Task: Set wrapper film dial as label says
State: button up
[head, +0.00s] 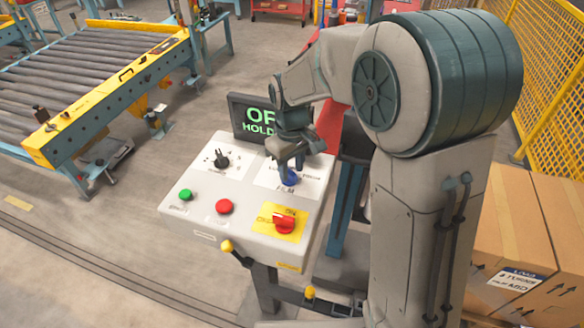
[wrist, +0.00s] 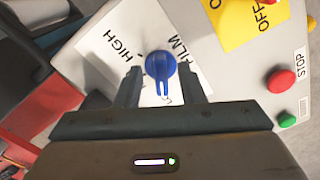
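The blue film dial (head: 289,178) sits on a white plate marked FILM at the right of the control box. In the wrist view the blue dial (wrist: 160,67) has HIGH printed to its left and FILM to its right; its grip ridge points down toward my gripper, and the lower markings are hidden. My gripper (wrist: 162,88) is open, with one finger on each side of the dial and gaps showing. In the head view my gripper (head: 290,160) is right over the dial. A label (head: 520,278) on a carton seems to read LOAD, TURNS, FILM MID.
The control box (head: 195,220) also carries a black dial (head: 221,160), a green button (head: 185,195), a red button (head: 224,206) and a red switch (head: 284,224) on yellow. A screen (head: 246,117) behind is partly hidden by my arm. A roller conveyor (head: 90,65) stands left.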

jog(key=shift+f, duration=0.65)
grip_shut()
jog(key=shift+m, duration=0.3)
jog(key=m, duration=0.2)
jog(key=m+b, duration=0.1)
jog(key=m, duration=0.2)
jog(key=shift+s+a+b, duration=0.1)
jog(key=shift+a+b, duration=0.1)
jog(key=shift+b, duration=0.1)
jog(key=m, duration=0.4)
jog(key=m+b, duration=0.1)
jog(key=m, duration=0.1)
jog(key=shift+a, duration=0.25)
